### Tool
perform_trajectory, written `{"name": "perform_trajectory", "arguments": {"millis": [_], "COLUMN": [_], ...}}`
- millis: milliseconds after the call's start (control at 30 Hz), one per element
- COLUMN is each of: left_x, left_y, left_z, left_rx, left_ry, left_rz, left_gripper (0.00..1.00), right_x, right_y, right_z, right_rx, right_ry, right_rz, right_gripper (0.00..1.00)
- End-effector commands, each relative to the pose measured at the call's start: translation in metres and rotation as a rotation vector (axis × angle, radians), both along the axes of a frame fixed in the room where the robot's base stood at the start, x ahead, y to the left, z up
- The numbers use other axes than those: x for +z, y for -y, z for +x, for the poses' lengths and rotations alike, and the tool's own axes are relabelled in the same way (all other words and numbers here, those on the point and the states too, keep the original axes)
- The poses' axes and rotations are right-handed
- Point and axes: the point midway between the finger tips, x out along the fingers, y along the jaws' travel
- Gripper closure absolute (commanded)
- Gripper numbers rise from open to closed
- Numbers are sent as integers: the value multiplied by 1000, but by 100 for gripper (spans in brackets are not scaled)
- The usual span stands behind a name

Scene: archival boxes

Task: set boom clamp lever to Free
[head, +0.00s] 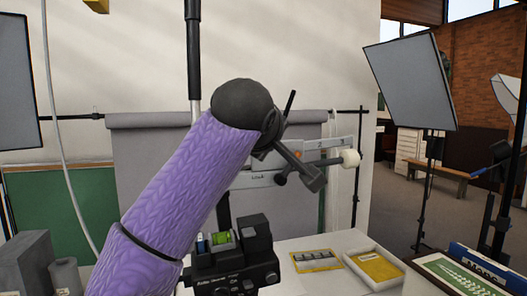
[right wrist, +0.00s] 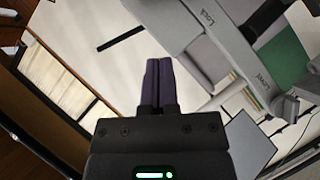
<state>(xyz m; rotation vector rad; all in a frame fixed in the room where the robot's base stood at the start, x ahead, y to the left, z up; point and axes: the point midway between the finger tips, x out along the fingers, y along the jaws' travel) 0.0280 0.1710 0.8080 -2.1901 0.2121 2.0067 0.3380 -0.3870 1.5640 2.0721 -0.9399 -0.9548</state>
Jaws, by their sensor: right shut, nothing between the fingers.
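The light grey clamp assembly stands mid-picture in the head view, with a plate marked "Lock" (head: 258,177). A thin black lever-like bar (head: 290,103) rises above it, and a dark knob (head: 280,180) sits below the plate. The right wrist view shows the grey clamp body (right wrist: 185,35) at upper right, with "Lock" and a second, hard-to-read word. A thin black bar (right wrist: 122,38) shows left of it. My right gripper (right wrist: 158,62) is shut and empty, apart from the black bar. A purple limb partly hides the clamp in the head view. I cannot tell the lever's setting.
A black device (head: 235,262) stands in front of the clamp. A white tray (head: 348,262) with a yellow item lies to the right on the table (head: 330,285). A tall light panel (head: 411,80) stands at the right. Open floor lies beyond.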

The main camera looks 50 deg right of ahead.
Motion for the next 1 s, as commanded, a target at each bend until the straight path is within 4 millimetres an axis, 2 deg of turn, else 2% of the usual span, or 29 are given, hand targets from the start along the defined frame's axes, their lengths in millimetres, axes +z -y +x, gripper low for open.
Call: {"name": "perform_trajectory", "arguments": {"millis": [100,233,667,767,867,900,967,1000], "left_x": [-6,-7,-7,-7,-7,-7,-7,-7], "left_y": [5,6,4,4,4,4,3,3], "left_z": [-1,-1,-1,-1,-1,0,0,0], "left_rx": [1,1,0,0,0,0,1,1], "left_ry": [-2,-2,-2,-2,-1,-1,-1,-1], "left_rz": [-9,-9,-7,-7,-6,-6,-5,-5], "left_gripper": [4,4,4,4,4,4,4,4], "right_x": [4,7,8,5,-2,1,13,22], "right_y": [-15,-22,-23,-17,4,8,0,-17], "right_z": [-7,-12,-12,-16,-38,-51,-63,-61], "right_rx": [3,1,0,-37,-219,-323,-484,-582], "right_ry": [1,1,0,-42,-288,-463,-785,-1017], "right_rz": [-1,0,0,-46,-307,-483,-800,-1025], "right_gripper": [100,100,100,100,100,100,100,100]}}
